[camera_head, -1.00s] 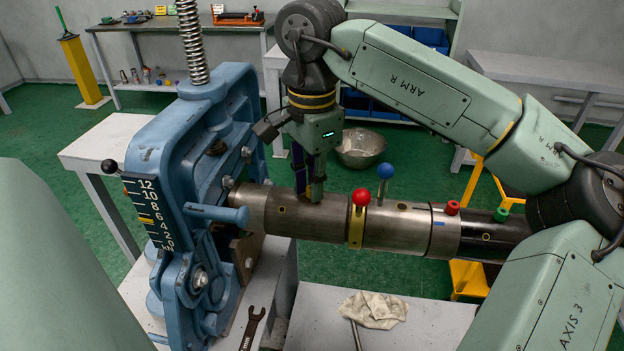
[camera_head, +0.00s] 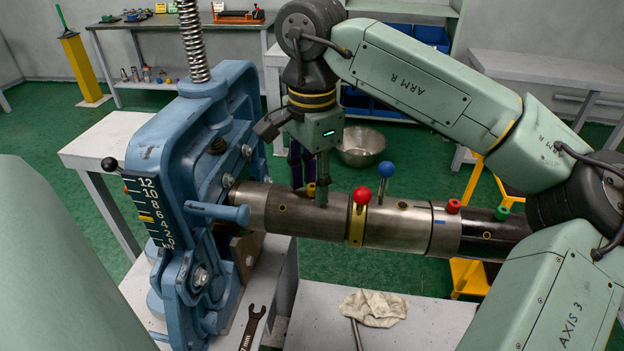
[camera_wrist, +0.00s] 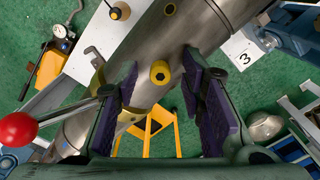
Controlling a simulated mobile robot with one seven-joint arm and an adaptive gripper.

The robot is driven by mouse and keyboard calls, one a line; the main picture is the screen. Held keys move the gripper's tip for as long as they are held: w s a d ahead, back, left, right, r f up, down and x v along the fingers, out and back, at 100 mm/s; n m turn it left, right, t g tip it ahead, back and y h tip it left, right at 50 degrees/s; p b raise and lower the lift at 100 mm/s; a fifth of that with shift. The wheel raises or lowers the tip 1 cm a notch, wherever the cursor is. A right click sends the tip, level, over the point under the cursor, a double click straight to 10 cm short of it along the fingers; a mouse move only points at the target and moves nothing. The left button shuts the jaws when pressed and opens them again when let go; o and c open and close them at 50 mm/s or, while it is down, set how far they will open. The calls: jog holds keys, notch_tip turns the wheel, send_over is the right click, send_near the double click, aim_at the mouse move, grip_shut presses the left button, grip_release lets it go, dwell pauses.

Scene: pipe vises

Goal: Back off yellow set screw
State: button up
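The yellow set screw (camera_wrist: 160,72) shows in the wrist view as a hex head with a dark socket, standing on the steel pipe (camera_wrist: 205,35). In the head view a small part of the set screw (camera_head: 311,188) shows between my fingers on top of the pipe (camera_head: 290,215). My gripper (camera_wrist: 160,85) is open, with a purple-padded finger on either side of the screw and a visible gap to each. In the head view my gripper (camera_head: 309,192) points down at the pipe, and its near finger partly hides the screw.
A yellow clamp (camera_head: 356,227) with a red-ball lever (camera_head: 362,196) stands just right of my gripper. A blue-ball pin (camera_head: 386,169), a red cap (camera_head: 453,206) and a green cap (camera_head: 501,214) follow along the pipe. The blue vise (camera_head: 215,175) stands close on the left.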

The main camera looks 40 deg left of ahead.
aim_at(312, 186)
notch_tip(312, 186, up, 12)
dwell(0.6)
dwell(0.5)
